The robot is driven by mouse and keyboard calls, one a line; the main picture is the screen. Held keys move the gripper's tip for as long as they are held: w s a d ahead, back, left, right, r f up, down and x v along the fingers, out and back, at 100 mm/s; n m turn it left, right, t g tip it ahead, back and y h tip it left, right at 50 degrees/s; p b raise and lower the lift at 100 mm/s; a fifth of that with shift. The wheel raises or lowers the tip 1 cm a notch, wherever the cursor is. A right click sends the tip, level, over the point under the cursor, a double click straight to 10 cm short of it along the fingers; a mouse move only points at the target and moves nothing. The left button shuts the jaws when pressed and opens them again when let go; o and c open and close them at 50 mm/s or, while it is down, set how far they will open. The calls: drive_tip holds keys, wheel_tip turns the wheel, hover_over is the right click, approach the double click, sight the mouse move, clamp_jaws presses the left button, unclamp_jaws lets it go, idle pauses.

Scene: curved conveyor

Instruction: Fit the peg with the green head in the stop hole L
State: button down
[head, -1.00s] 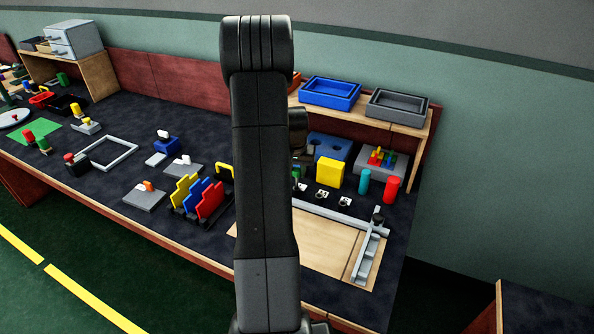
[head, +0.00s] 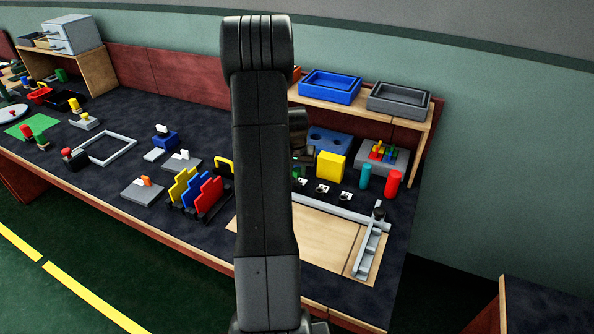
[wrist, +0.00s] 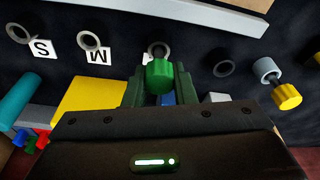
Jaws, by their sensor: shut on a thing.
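My gripper (wrist: 158,88) is shut on the peg with the green head (wrist: 158,77). The head lies between the fingers; the shaft cannot be made out clearly. The ringed stop hole L (wrist: 159,50) shows just beyond the green head, its label partly covered by the peg and a finger. I cannot tell whether the peg tip is in the hole or above it. Hole M (wrist: 89,41) and hole S (wrist: 18,33) lie to the left in the wrist view. In the head view my arm hides the gripper's fingers and most of the peg.
A yellow block (head: 331,167), a teal cylinder (head: 365,176) and a red cylinder (head: 392,184) stand near the holes. A yellow-headed peg (wrist: 287,97) and a dark ring (wrist: 224,68) are right of L in the wrist view. A grey rail (head: 369,250) borders the wooden board (head: 320,240).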

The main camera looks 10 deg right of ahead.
drive_tip(key=shift+f, duration=0.3)
drive_tip(key=c, duration=1.1)
unclamp_jaws()
drive_tip(key=shift+r, duration=0.1)
drive_tip(key=shift+r, duration=0.1)
drive_tip(key=r, duration=0.4)
drive_tip(key=s+r, duration=0.1)
drive_tip(key=r, duration=0.4)
drive_tip(key=s+a+r, duration=0.1)
drive_tip(key=r, duration=0.3)
drive_tip(key=shift+s+r, duration=0.15)
drive_tip(key=shift+s, duration=0.1)
drive_tip(key=f, duration=0.4)
drive_tip(key=w+f, duration=0.1)
drive_tip(key=f, duration=0.4)
drive_tip(key=w+d+f, duration=0.1)
drive_tip(key=f, duration=0.3)
drive_tip(key=shift+w+f, duration=0.25)
drive_tip(key=shift+f, duration=0.05)
drive_tip(key=shift+r, duration=0.3)
